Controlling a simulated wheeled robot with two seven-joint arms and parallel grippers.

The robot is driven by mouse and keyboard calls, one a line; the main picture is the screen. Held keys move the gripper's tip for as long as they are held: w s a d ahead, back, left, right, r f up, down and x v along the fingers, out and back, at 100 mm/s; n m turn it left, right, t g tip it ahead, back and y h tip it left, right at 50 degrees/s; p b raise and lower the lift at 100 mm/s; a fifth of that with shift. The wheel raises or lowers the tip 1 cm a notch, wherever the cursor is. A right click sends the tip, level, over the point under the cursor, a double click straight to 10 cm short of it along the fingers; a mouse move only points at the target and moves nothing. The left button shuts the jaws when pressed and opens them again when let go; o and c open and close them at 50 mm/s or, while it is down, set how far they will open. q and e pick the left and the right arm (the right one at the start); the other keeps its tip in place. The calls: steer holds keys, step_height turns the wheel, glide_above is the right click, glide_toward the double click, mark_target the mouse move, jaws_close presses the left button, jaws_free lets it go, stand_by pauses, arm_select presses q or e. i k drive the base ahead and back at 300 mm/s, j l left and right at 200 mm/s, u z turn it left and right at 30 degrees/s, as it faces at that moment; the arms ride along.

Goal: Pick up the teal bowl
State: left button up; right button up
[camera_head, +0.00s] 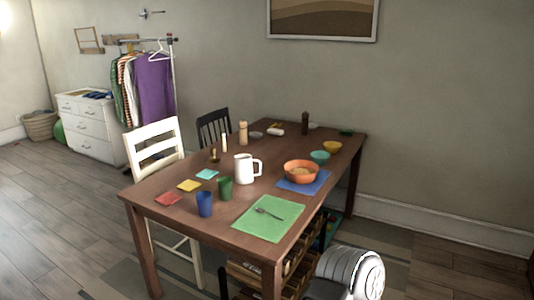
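The teal bowl (320,157) stands upright on the wooden dining table (262,197), toward its right side. It is small and sits between a larger orange bowl (300,175) in front of it and a yellow bowl (332,148) behind it. Its rim and upper side are visible, and nothing appears to be in it. Neither of my grippers is in view. A white rounded part of mine shows at the lower right, below the table's right edge and away from the bowl.
A white pitcher (244,169), blue cup (205,205), green cup (225,188) and green mat (268,219) with a fork (267,213) occupy the near table. A tall dark mill (305,123) stands behind the bowls. A white chair (155,145) is left.

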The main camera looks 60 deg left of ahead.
mark_target(315, 155)
steer(key=u, duration=1.5)
